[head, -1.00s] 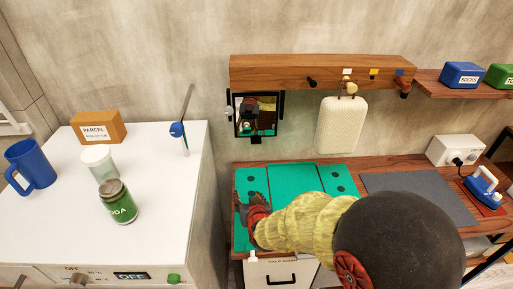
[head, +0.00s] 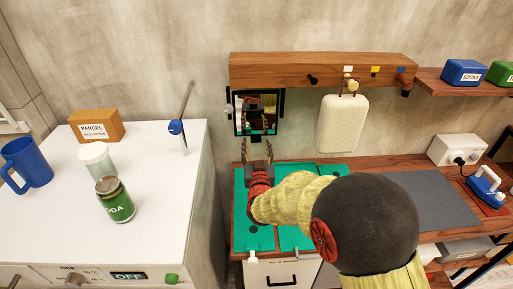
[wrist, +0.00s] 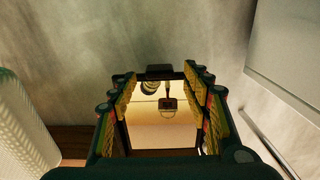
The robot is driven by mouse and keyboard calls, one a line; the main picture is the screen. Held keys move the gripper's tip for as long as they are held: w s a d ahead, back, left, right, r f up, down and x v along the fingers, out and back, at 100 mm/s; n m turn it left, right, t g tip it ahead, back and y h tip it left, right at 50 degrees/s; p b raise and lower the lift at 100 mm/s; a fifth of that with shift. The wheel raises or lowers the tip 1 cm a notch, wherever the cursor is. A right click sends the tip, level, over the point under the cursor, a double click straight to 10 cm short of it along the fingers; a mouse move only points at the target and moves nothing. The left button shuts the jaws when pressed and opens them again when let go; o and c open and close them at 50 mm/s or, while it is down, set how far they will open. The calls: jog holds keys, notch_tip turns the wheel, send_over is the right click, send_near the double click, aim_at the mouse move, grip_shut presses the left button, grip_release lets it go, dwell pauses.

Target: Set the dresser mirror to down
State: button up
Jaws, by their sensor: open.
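The dresser mirror (head: 257,112) is a small square mirror in a black frame on the wall, below the wooden rack. Its glass reflects my arm and the green mat. My gripper (head: 257,148) is open and empty, just below and in front of the mirror in the head view, fingers pointing toward it. In the wrist view the mirror glass (wrist: 160,125) shows between the two fingers (wrist: 160,112), with a dark block on its frame edge. I cannot tell whether the fingers touch the frame.
A wooden rack (head: 290,69) with pegs sits above the mirror. A cream ribbed case (head: 342,124) hangs to its right. A green mat (head: 243,215) lies on the bench below. A white appliance (head: 150,190) with mug, jar, can and parcel stands left.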

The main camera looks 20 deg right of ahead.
jog(key=shift+w+d, duration=0.2)
jog(key=shift+w, duration=0.3)
grip_shut()
dwell(0.5)
